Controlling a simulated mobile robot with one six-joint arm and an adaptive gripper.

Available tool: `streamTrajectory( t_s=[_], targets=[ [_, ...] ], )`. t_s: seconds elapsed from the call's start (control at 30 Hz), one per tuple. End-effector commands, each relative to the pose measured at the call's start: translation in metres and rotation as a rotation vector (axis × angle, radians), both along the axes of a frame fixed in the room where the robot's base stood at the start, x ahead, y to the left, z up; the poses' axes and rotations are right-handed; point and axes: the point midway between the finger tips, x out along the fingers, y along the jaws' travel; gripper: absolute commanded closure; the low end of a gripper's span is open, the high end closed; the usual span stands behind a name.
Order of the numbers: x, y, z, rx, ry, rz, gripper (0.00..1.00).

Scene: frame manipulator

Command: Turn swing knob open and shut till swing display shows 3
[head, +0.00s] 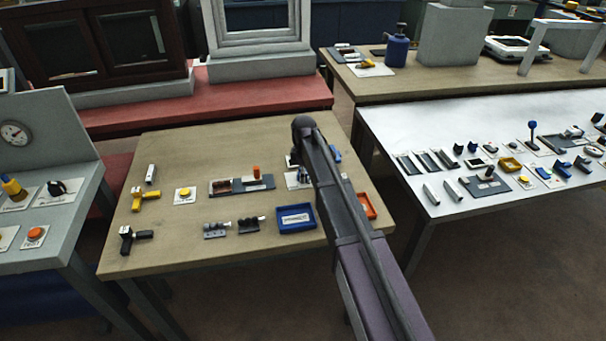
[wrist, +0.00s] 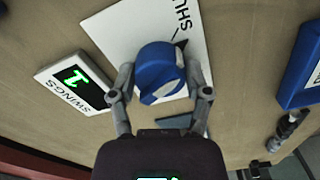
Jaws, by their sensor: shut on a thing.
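The blue swing knob (wrist: 158,70) stands on a white plate (wrist: 120,30) in the wrist view. Printed letters, partly cut off and seeming to read SHUT, are at the plate's top edge, near a dark mark beside the knob. My gripper (wrist: 163,84) has a finger on each side of the knob and is shut on it. The swing display (wrist: 75,82), marked SWINGS, lies left of the knob and shows a green digit that looks like 1. In the head view my arm covers the gripper, and I cannot make out the knob there.
The wooden table (head: 165,235) holds a blue tray (head: 296,217), an orange tray (head: 367,205), a yellow button (head: 184,194) and several small fixtures. A white table (head: 400,130) with more devices stands to the right. A blue object (wrist: 302,65) is right of the knob.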

Motion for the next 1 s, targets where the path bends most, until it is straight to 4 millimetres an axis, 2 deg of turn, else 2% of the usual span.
streamTrajectory(
  t_s=[0.2,0.43,1.0],
  targets=[
    [-0.0026,0.0011,-0.0004,0.001,0.005,0.179,0.85],
    [-0.003,0.0014,-0.0005,0.002,0.006,0.3,0.85],
    [-0.004,0.0015,-0.0005,0.002,0.008,0.351,0.85]
  ],
)
